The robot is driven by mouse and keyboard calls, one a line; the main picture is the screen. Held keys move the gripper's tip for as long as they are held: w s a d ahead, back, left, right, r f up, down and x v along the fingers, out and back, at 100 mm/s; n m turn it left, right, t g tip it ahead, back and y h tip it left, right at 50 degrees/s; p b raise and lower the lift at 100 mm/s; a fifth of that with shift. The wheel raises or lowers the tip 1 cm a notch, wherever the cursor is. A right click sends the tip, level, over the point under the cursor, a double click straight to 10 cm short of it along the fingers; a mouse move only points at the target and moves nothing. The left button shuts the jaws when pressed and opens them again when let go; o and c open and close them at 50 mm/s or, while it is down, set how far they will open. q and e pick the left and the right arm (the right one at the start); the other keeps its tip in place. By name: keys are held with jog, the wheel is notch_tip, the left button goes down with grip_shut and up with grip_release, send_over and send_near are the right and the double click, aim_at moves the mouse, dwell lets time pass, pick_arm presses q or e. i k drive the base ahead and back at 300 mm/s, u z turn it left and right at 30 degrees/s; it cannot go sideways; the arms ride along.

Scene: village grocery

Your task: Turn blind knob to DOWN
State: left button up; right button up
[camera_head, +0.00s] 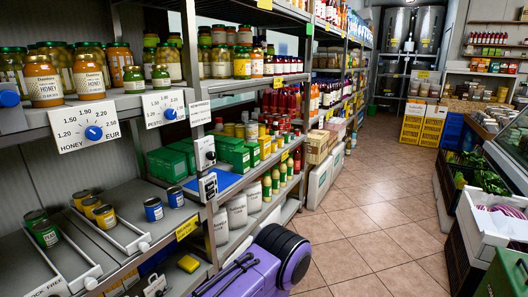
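No knob that I can read as the blind knob, and no DOWN label, is legible here. A small white box with a dark round part (204,152) is fixed at the shelf post, and a second white box with dark parts (208,186) sits just below it; their markings are too small to read. A blue dial on the HONEY price plate (94,132) and a blue dial on the PESTO plate (170,113) are on the upper shelf edge. Neither of my grippers is in view.
Shelves with jars (42,79) and several cans (154,209) fill the left. A purple and black object (258,272) stands at the bottom centre. The tiled aisle (380,215) is clear. Produce crates (485,180) line the right side.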

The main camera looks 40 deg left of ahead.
aim_at(211, 156)
jog(key=u, duration=0.1)
jog(key=i, duration=1)
jog(key=u, duration=0.95)
jog(key=i, duration=0.85)
jog(key=u, duration=0.75)
